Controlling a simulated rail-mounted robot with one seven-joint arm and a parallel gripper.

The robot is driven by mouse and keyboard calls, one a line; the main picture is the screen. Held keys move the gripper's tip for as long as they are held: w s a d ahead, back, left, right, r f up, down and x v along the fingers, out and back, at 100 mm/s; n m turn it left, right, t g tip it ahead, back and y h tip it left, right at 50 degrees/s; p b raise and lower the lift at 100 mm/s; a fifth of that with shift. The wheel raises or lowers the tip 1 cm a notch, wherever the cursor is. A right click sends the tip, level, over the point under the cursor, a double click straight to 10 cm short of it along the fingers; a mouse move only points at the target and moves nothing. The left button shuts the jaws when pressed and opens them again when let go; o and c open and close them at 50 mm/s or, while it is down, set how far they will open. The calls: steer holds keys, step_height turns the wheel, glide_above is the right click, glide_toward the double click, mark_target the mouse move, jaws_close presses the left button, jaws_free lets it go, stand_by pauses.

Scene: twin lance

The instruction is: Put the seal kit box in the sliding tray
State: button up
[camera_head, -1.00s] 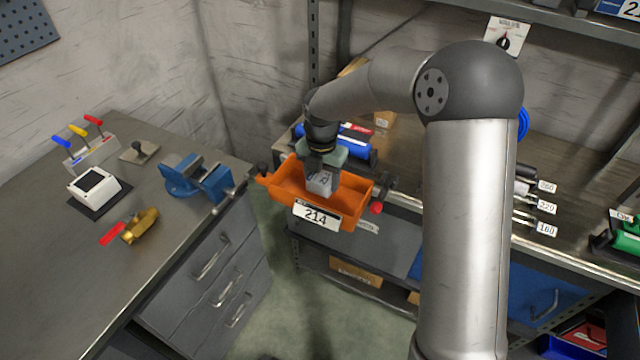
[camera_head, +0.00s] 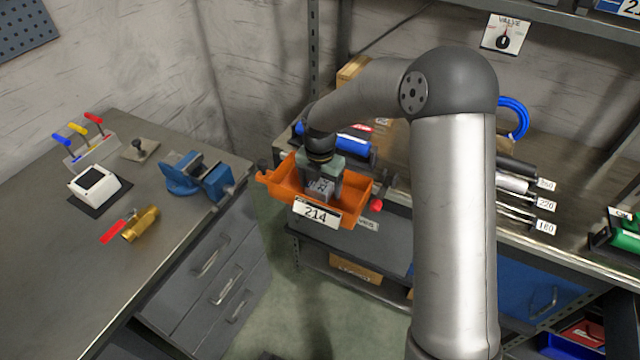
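The orange sliding tray (camera_head: 285,183) with a white "214" label stands out from the front of the right bench. My gripper (camera_head: 321,184) points down into it from above. A small grey-white box (camera_head: 319,189), which looks like the seal kit box, is between its fingers, inside the tray's walls. The fingers appear closed against the box's sides. The front wall hides the tray's floor, so I cannot tell whether the box touches it.
A blue vise (camera_head: 197,176) sits on the left bench's edge, close to the tray's left. A red knob (camera_head: 376,205) is at the tray's right. Blue cylinders (camera_head: 352,142) lie behind my gripper. Labelled rods (camera_head: 515,184) lie further right.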

mark_target(320, 184)
step_height(320, 184, up, 12)
steer(key=shift+r+b, duration=0.2)
steer(key=shift+b, duration=0.2)
steer(key=s+d+m, duration=0.5)
steer(key=s+m, duration=0.4)
steer(key=m, duration=0.1)
steer(key=s+d+m, duration=0.5)
steer(key=s+m, duration=0.5)
steer(key=s+d+m, duration=0.5)
steer(key=s+m, duration=0.5)
steer(key=shift+d+r+m+t, duration=0.2)
steer(key=shift+d+m+t, duration=0.1)
steer(key=shift+m, duration=0.1)
